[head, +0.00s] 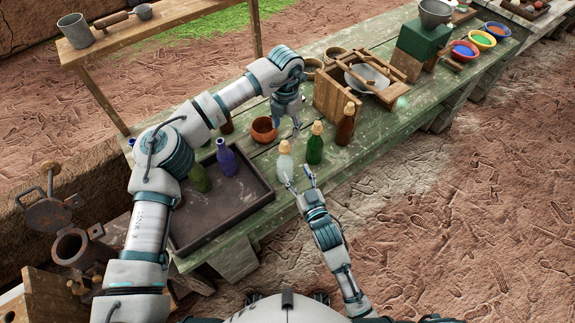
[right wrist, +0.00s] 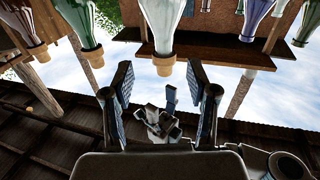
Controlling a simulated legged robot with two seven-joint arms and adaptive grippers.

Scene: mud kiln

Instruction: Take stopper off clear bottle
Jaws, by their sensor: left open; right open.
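The clear bottle (head: 284,165) stands upright on the green table with its tan stopper (head: 284,146) in its neck. In the right wrist view the bottle (right wrist: 163,22) appears upside down, with the stopper (right wrist: 164,66) in place. My right gripper (head: 299,178) is open and empty, just in front of the bottle and to its right. In the right wrist view its spread fingers frame the stopper, with nothing between them gripped. My left gripper (head: 287,128) is open and empty above the table, behind the clear bottle.
A green bottle (head: 315,148) and a brown bottle (head: 345,128), both stoppered, stand close to the right. A dark tray (head: 240,203) with bottles lies to the left. An orange-brown bowl (head: 264,131) and a wooden box (head: 335,100) stand behind.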

